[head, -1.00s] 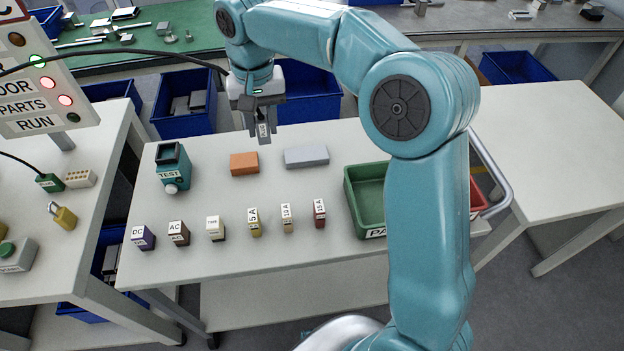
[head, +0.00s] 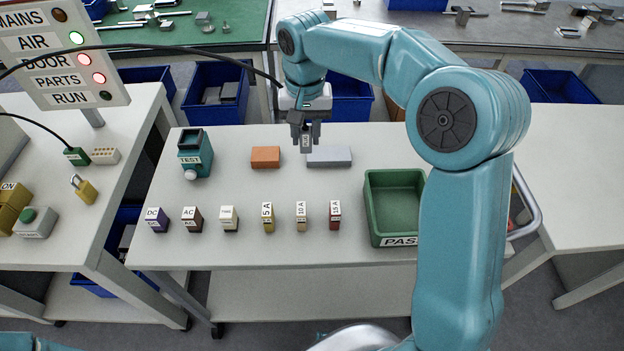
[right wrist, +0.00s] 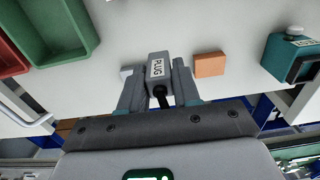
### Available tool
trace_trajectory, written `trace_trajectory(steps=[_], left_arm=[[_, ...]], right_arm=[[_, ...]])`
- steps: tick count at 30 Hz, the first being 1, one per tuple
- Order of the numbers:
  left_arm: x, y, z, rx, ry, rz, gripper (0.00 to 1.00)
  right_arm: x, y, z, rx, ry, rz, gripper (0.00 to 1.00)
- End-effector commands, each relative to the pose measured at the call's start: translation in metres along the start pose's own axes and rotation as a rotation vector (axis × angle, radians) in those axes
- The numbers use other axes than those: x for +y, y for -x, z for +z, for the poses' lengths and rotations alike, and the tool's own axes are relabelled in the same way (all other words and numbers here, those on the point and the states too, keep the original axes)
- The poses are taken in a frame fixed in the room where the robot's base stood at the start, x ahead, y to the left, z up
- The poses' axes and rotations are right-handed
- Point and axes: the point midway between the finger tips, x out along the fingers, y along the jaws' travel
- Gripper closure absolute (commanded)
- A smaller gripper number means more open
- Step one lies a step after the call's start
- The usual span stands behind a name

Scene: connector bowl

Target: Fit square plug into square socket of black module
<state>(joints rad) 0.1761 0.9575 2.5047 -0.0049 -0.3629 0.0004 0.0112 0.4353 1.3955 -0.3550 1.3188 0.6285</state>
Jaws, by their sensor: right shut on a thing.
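The square plug (right wrist: 158,70) is grey with a white PLUG label. My right gripper (head: 306,138) is shut on it, and a black cable runs from its back. In the head view the plug (head: 306,145) points down over the table, overlapping the left end of a pale grey block (head: 332,157). In the right wrist view the plug sits between the two fingers. I cannot make out a black module or a square socket for certain. My left gripper is not in view.
An orange block (head: 265,157) lies left of the plug. A teal TEST unit (head: 196,155) stands further left. Several small labelled blocks, such as AC (head: 193,220), stand in the front row. A green tray (head: 394,235) is at the right. The black cable (head: 190,48) crosses above the table.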

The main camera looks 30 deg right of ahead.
Motion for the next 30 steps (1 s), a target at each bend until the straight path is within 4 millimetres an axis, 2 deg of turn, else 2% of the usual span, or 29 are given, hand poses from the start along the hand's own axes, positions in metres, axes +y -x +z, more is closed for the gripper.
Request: trace_trajectory(steps=[1,3,9,16,22,30], left_arm=[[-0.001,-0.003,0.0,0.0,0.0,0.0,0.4],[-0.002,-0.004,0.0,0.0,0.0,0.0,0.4],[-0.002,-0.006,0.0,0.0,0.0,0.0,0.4],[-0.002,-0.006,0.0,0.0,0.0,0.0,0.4],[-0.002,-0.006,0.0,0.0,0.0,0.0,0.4],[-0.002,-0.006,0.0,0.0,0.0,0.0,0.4]], right_arm=[[0.001,-0.018,0.001,-0.006,0.0,0.003,0.99],[0.002,-0.039,0.001,-0.006,-0.001,0.003,0.99],[0.004,-0.089,0.001,-0.004,-0.001,0.002,0.99],[0.004,-0.113,0.0,-0.001,-0.001,0.002,0.99],[0.004,-0.145,0.0,-0.002,-0.001,0.001,0.99],[0.004,-0.15,0.0,0.001,-0.001,0.0,0.99]])
